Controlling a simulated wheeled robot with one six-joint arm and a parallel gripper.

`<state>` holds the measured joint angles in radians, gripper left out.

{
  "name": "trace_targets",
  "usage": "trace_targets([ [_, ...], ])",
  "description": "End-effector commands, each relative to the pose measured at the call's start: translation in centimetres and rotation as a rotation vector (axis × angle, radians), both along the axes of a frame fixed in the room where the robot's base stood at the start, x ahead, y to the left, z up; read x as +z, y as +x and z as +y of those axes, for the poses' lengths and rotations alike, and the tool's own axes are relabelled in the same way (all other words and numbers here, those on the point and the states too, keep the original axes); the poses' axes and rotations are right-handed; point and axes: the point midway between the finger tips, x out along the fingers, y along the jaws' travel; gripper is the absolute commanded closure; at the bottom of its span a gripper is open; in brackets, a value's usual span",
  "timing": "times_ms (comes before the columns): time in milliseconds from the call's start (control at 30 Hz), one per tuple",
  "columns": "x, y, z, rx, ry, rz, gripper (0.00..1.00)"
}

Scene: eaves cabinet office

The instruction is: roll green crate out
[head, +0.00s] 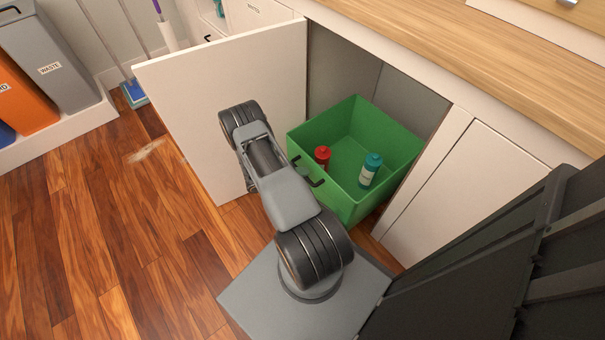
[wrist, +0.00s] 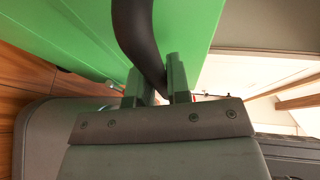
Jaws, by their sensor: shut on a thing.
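The green crate (head: 352,200) sits in the open cabinet bay, its front at the opening. A red bottle (head: 322,157) and a teal bottle (head: 370,170) stand inside it. A black bar handle (head: 308,172) is on the crate's front. In the wrist view my gripper (wrist: 164,78) is shut on the dark curved handle (wrist: 138,35), with the green crate front (wrist: 60,30) close beyond. In the head view my arm hides the gripper's fingers.
A white cabinet door (head: 225,100) stands open to the left of the crate. A closed white panel (head: 450,190) is on the right, under a wooden counter (head: 480,60). Waste bins (head: 50,50) and a blue broom (head: 134,95) stand far left. The wooden floor (head: 90,230) at left is clear.

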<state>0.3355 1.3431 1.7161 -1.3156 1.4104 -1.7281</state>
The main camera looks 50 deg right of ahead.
Motion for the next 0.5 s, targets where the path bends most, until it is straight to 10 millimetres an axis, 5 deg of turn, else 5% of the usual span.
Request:
trace_targets([
  [100,-0.04,-0.03,0.02,-0.001,0.001,0.0,1.0],
  [133,-0.04,-0.03,0.02,-0.001,0.001,0.0,0.81],
  [367,-0.02,0.0,0.0,0.0,0.001,0.0,0.59],
  [500,-0.01,0.01,-0.02,0.0,0.001,-0.001,0.58],
])
